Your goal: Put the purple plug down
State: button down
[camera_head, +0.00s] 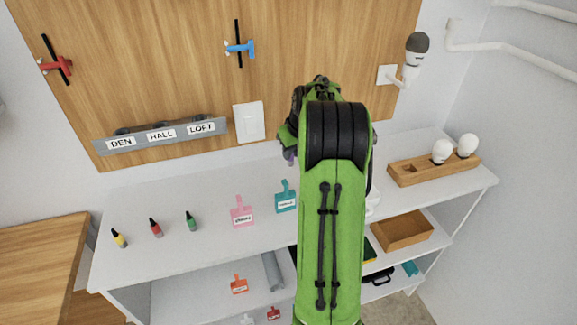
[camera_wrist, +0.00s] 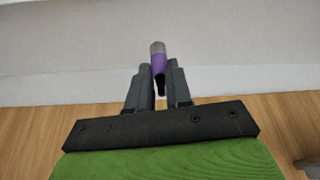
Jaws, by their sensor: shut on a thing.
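The purple plug (camera_wrist: 159,62) is held between the two dark fingers of my gripper (camera_wrist: 158,72) in the wrist view. Its grey end points away from the gripper and its dark end lies between the fingers.
Yellow (camera_head: 119,239), red (camera_head: 156,228) and green (camera_head: 191,221) plugs stand on the shelf's left part. Pink (camera_head: 242,212) and teal (camera_head: 286,197) tags lie near the middle. A wooden bulb holder (camera_head: 410,175) is at right. A DEN/HALL/LOFT socket strip (camera_head: 160,147) is on the board.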

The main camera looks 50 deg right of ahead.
aim_at(292, 160)
notch_tip(292, 160, down, 4)
jog(key=shift+w+f+b, duration=0.1)
jog(key=shift+b, duration=0.35)
jog(key=c, duration=1)
grip_release()
jog(key=shift+c, duration=0.2)
